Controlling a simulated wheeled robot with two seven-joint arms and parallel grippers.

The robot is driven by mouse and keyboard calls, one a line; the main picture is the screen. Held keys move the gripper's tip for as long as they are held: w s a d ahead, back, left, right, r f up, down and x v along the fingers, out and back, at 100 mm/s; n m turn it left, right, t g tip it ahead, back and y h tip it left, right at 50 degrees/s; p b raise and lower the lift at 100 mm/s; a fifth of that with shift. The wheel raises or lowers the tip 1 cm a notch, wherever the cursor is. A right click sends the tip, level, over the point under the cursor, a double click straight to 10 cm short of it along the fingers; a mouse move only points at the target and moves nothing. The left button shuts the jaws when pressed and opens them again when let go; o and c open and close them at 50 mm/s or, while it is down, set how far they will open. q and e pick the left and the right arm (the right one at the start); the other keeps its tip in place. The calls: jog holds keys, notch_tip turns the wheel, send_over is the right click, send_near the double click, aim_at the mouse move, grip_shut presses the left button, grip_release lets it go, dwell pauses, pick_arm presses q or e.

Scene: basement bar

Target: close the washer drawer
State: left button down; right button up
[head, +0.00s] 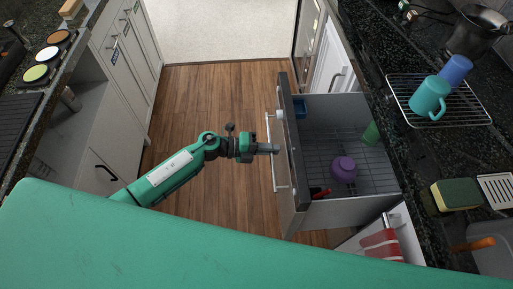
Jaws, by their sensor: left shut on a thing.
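The washer drawer (290,160) stands pulled out from under the right counter, its dark-topped front facing left. Inside its wire rack are a purple bowl (344,169), a green cup (371,133), a blue item (299,108) and a red item (320,192). A long bar handle (271,155) runs along the drawer front. My left gripper (272,148) reaches in from the left, level with the middle of the front, with its fingers shut at the handle. The exact finger contact is too small to see. My right gripper is not in view.
A wood floor (210,105) lies clear between the two counters. The right counter holds a drying rack (470,112) with a teal mug (430,97) and a sponge (456,194). A red-striped towel (382,245) hangs beside the drawer. Cabinets (125,50) line the left.

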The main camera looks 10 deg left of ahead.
pick_arm(q)
jog(key=r+x, duration=0.1)
jog(key=x, duration=0.7)
jog(key=r+b+x, duration=0.1)
jog(key=r+x, duration=0.1)
jog(key=x, duration=0.6)
jog(key=d+r+x, duration=0.1)
jog(key=x, duration=0.8)
jog(key=shift+w+r, duration=0.1)
jog(key=shift+r, duration=0.2)
jog(key=shift+w+d, duration=0.2)
jog(key=shift+d, duration=0.45)
jog(key=shift+r, duration=0.1)
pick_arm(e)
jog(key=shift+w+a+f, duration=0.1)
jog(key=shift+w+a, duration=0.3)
pick_arm(q)
jog(key=shift+d, duration=0.1)
